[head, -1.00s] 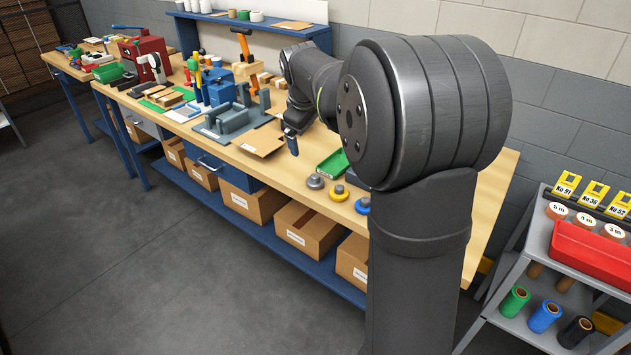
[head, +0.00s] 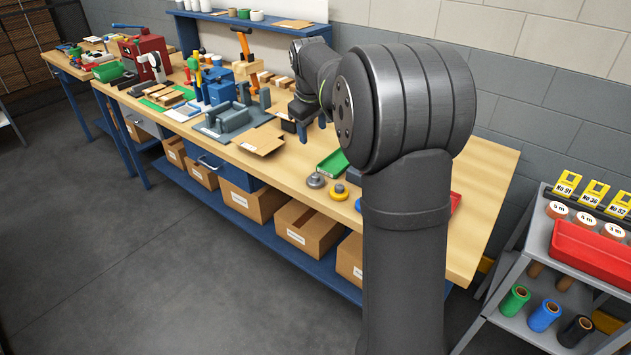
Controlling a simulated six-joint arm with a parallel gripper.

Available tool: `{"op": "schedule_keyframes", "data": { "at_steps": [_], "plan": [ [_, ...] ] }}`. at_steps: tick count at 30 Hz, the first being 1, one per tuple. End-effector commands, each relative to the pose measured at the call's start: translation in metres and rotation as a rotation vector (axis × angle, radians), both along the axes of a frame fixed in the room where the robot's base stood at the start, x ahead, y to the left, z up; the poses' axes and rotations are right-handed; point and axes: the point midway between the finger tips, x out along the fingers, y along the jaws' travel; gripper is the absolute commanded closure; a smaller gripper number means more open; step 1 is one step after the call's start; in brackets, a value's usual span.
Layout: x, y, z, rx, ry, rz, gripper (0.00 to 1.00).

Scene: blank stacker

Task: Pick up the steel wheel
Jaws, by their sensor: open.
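The steel wheel (head: 316,180) is a small grey disc with a raised hub, lying flat on the wooden bench near its front edge. My gripper (head: 312,129) is open and points down over the bench, behind and a little left of the steel wheel, apart from it. Nothing shows between its fingers. My arm's large joint and upright link hide part of the bench to the right.
A yellow wheel (head: 339,192) lies right of the steel wheel, with a blue wheel (head: 358,205) partly hidden beyond. A green tray (head: 333,164) lies behind them. A cardboard sheet (head: 258,142) and a grey fixture (head: 228,119) are to the left.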

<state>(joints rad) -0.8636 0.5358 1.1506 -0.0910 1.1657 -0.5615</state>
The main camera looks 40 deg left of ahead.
Motion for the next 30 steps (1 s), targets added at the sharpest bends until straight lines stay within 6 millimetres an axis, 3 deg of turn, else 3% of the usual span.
{"op": "schedule_keyframes", "data": {
  "at_steps": [1, 6, 14, 24, 30],
  "plan": [
    [0.013, 0.004, -0.006, 0.003, 0.043, -0.051, 0.47],
    [0.038, 0.011, -0.018, 0.012, 0.171, -0.189, 0.47],
    [0.049, 0.014, -0.034, 0.013, 0.238, -0.254, 0.47],
    [0.053, 0.024, -0.106, 0.011, 0.238, -0.253, 0.47],
    [0.055, 0.029, -0.136, 0.013, 0.237, -0.252, 0.47]
  ]
}}
